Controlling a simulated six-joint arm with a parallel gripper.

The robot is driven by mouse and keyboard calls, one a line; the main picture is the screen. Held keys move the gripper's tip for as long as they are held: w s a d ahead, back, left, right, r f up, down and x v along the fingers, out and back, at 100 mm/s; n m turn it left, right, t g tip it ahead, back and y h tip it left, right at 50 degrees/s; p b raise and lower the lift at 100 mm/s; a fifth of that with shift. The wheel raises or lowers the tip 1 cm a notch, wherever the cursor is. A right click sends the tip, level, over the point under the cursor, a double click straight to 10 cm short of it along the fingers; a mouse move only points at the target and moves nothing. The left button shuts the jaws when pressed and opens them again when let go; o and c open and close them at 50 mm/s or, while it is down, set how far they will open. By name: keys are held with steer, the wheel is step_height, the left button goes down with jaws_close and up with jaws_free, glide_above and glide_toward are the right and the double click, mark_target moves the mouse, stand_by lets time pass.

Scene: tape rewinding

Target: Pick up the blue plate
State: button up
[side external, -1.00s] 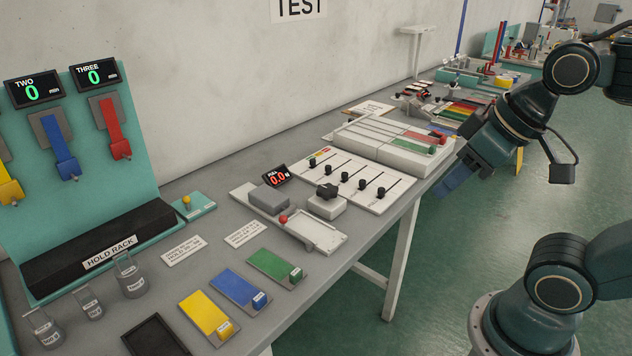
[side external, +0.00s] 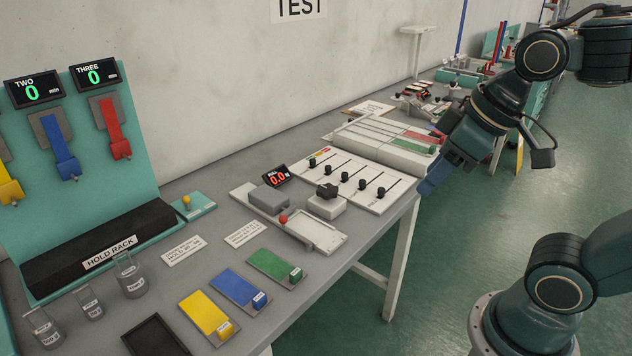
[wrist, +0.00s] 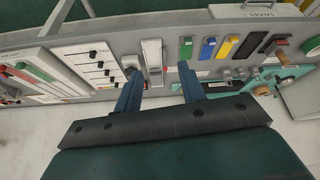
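The blue plate (side external: 238,287) lies flat on the grey table, between a yellow plate (side external: 206,313) and a green plate (side external: 275,265). It has a small labelled blue block at its front end. It also shows in the wrist view (wrist: 207,48), right of the fingers. My gripper (side external: 428,186) is by the table's front edge, well to the right of the blue plate. In the wrist view my gripper (wrist: 160,70) has its two blue fingers apart with nothing held between them.
A slider panel (side external: 354,183) and a tray device with a red knob (side external: 310,232) stand between my gripper and the plates. A black tray (side external: 155,336) lies left of the yellow plate. The hold rack (side external: 95,245) and several labelled weights are farther left.

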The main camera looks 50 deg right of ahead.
steer(key=w+a+f+n+g+y, duration=0.1)
steer(key=w+a+f+n+g, duration=0.1)
steer(key=w+a+f+n, duration=0.2)
steer(key=w+a+f+n+g+y, duration=0.1)
steer(key=w+a+f+n, duration=0.3)
steer(key=w+n, duration=0.3)
steer(key=w+a+f+n+g+y, duration=0.2)
steer(key=w+a+f+n, duration=0.2)
steer(key=w, duration=0.5)
steer(key=shift+w+a+n+g, duration=0.35)
steer(key=shift+a+n, duration=0.55)
steer(key=shift+a, duration=0.25)
steer(key=shift+f, duration=0.1)
glide_above(259, 296)
steer(key=d, duration=0.2)
steer(key=shift+w+d+f, duration=0.1)
steer(key=shift+f, duration=1.85)
steer(key=shift+d+f, duration=0.1)
steer(key=shift+f, duration=1.85)
steer(key=shift+f, duration=0.1)
steer(key=shift+x, duration=2.45)
steer(key=shift+c, duration=0.4)
jaws_close()
